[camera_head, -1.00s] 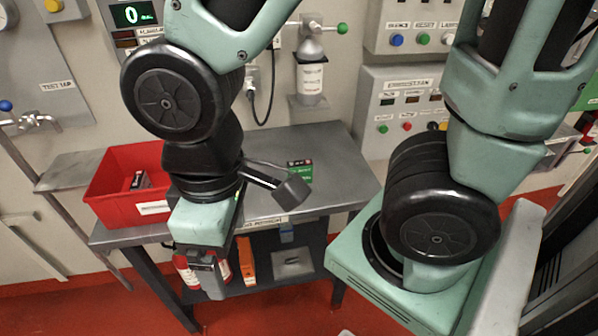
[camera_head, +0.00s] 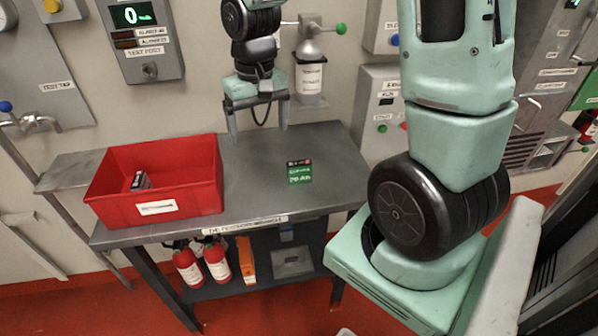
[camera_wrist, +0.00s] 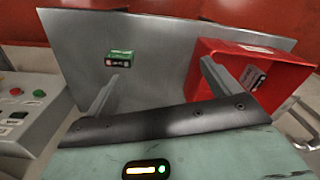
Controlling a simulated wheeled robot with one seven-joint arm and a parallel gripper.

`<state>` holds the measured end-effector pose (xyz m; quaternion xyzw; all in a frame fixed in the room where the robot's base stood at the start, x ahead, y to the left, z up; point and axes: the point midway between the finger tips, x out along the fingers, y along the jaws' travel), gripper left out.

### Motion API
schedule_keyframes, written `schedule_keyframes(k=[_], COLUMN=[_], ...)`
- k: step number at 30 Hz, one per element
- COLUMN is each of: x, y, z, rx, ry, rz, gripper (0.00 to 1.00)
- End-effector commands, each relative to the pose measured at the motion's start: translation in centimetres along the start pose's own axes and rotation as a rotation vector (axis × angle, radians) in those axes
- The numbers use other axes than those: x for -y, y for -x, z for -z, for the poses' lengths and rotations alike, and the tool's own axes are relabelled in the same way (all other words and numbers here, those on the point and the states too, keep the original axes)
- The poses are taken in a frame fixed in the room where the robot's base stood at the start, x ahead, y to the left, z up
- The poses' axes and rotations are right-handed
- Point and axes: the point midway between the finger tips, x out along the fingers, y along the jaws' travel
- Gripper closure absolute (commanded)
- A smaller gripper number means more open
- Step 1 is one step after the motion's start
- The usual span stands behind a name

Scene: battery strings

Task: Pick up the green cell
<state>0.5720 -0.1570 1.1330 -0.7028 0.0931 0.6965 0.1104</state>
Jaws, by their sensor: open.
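The green cell (camera_head: 299,172) is a small green block with a black and red end band and white print. It rests on the grey metal table (camera_head: 265,195), right of the red bin. In the wrist view the cell (camera_wrist: 120,58) shows just past the left fingertip. My gripper (camera_head: 258,134) is open and empty, fingers down, above the back of the table, behind and left of the cell. In the wrist view my gripper (camera_wrist: 159,72) has its two fingers wide apart with nothing between them.
A red bin (camera_head: 205,195) with a white label stands on the table's left and holds another cell (camera_head: 141,180). A white bottle (camera_head: 309,80) hangs on the wall behind. Red extinguishers (camera_head: 217,260) stand on the lower shelf. The tabletop around the green cell is clear.

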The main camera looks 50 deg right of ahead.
Motion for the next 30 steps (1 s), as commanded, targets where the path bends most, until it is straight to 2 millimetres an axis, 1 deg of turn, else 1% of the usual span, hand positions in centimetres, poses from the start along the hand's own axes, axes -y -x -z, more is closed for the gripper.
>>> schedule_keyframes(k=[1, 3, 6, 9, 11, 14, 24, 27, 30], x=[-2.9, -6.1, -9.5, -11.4, -11.9, -12.1, -12.1, -12.1, -12.2], y=[-0.2, -0.4, -0.7, -0.8, -1.1, -2.2, -9.0, -10.7, -12.0], z=[1.3, 2.5, 3.3, 3.7, 3.7, 3.7, 3.5, 3.5, 3.6], rx=[0.002, 0.002, 0.002, 0.002, 0.002, 0.006, 0.009, 0.008, 0.005], ry=[-0.091, -0.183, -0.279, -0.330, -0.343, -0.348, -0.344, -0.343, -0.345], rz=[-0.004, -0.012, -0.019, -0.025, -0.026, -0.026, -0.026, -0.026, -0.026], gripper=[0.11, 0.11, 0.11, 0.11, 0.11, 0.11, 0.11, 0.11, 0.11])
